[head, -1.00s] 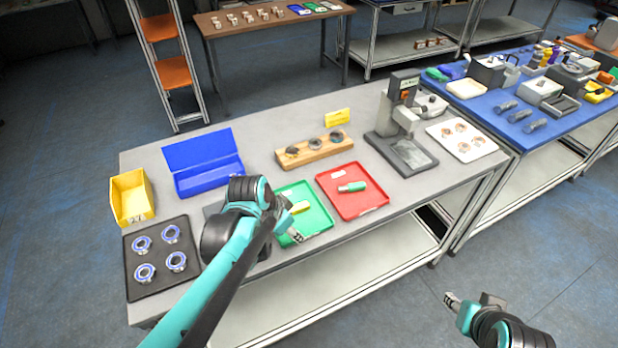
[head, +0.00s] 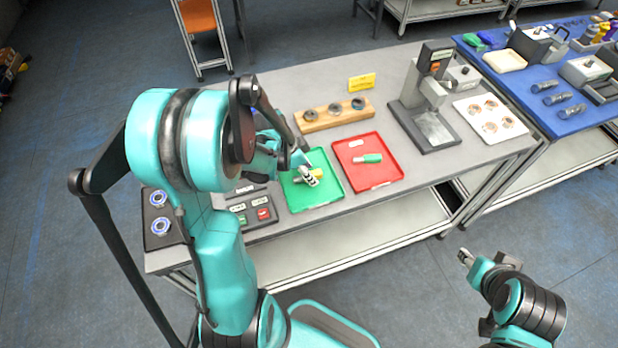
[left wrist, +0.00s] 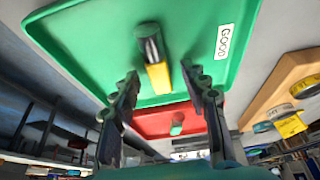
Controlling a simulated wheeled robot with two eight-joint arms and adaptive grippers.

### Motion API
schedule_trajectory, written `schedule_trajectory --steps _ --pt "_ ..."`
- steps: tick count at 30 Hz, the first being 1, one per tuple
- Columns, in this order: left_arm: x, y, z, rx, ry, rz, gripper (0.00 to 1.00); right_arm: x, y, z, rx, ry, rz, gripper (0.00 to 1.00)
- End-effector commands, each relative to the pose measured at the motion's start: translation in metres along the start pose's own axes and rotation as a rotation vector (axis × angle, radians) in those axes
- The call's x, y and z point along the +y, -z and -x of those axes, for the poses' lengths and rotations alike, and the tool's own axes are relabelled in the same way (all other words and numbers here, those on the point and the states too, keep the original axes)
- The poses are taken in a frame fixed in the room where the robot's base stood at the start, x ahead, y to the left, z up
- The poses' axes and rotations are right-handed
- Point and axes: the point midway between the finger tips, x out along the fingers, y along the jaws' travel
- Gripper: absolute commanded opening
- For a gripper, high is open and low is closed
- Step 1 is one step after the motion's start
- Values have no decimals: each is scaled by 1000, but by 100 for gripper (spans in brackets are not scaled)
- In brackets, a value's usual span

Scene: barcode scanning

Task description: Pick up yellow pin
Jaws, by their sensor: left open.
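The yellow pin (left wrist: 159,78), with a dark cylindrical end, lies on the green tray (left wrist: 90,35) marked GOOD. The same tray shows in the head view (head: 328,197), where my left gripper (head: 308,176) is over it and partly hides the pin. In the left wrist view my left gripper (left wrist: 165,95) is open, with the pin showing between its two fingers; I see no grip on it. My right gripper (head: 465,257) is off the front of the table, away from the trays, and its finger gap is too small to judge.
A red tray (head: 388,174) with a green pin (head: 369,158) lies right of the green tray. A wooden block with rings (head: 335,115) and a yellow sign (head: 362,82) stand behind. A grey press device (head: 432,125) stands to the right. A button panel (head: 253,211) lies left of the green tray.

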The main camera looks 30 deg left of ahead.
Motion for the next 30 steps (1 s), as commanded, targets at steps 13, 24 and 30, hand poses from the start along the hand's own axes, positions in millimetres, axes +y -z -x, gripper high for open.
schedule_trajectory --steps 13,24,30 --pt "0 0 -6 0 0 0 8 0 -1 -1 0 0 0 40" --pt "0 0 -5 0 1 0 0 0 0 -1 0 0 0 40" --pt "0 5 8 0 1 0 0 0 3 4 0 0 0 40"
